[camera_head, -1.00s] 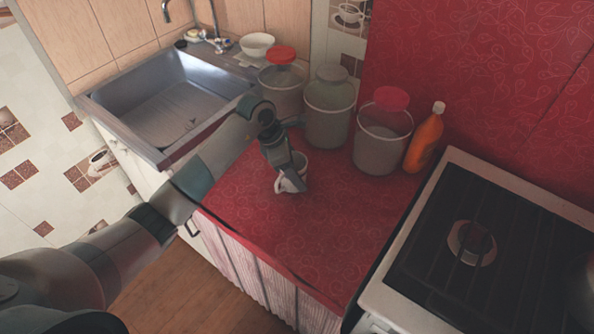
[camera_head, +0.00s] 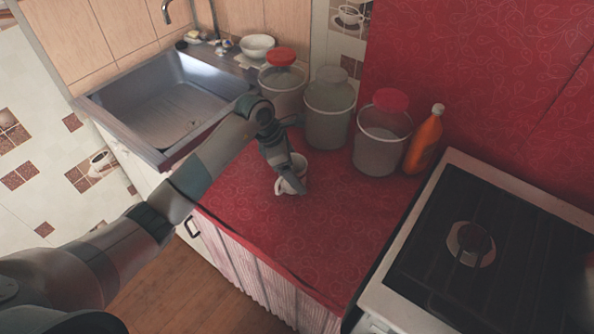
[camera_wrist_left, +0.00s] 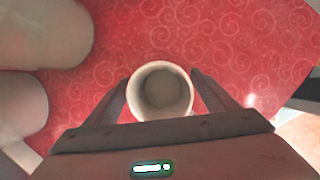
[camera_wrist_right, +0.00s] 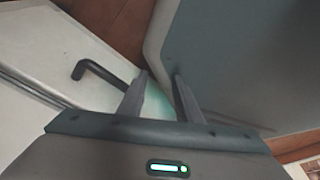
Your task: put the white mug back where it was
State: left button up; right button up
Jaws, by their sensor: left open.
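The white mug (camera_head: 300,161) stands upright on the red counter (camera_head: 330,230), partly hidden by my left gripper (camera_head: 292,187) in the head view. In the left wrist view, the mug (camera_wrist_left: 161,91) is seen from above, empty, between the two spread fingers of my left gripper (camera_wrist_left: 162,88). The fingers are open on either side of it; I cannot tell whether either one touches it. My right gripper (camera_wrist_right: 160,82) shows only in its own wrist view, with its fingers a little apart and nothing between them.
Several lidded containers, including one (camera_head: 328,108) behind the mug, and an orange bottle (camera_head: 425,140) line the back. A sink (camera_head: 165,105) is left, a stove (camera_head: 480,250) right. The counter front is clear. A dark handle (camera_wrist_right: 100,72) is near my right gripper.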

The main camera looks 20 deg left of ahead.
pick_arm(q)
jog(key=shift+p+v, duration=0.4)
jog(key=shift+v, duration=0.55)
jog(key=p+v, duration=0.4)
jog(key=v, duration=0.5)
jog(key=shift+r, duration=0.2)
pick_arm(e)
jog(key=s+d+r+g, duration=0.1)
jog(key=s+d+r, duration=0.1)
jog(key=s+r, duration=0.2)
jog(key=shift+s+d+g, duration=0.15)
jog(key=shift+s+g, duration=0.15)
jog(key=shift+s, duration=0.75)
pick_arm(q)
jog(key=shift+c, duration=0.4)
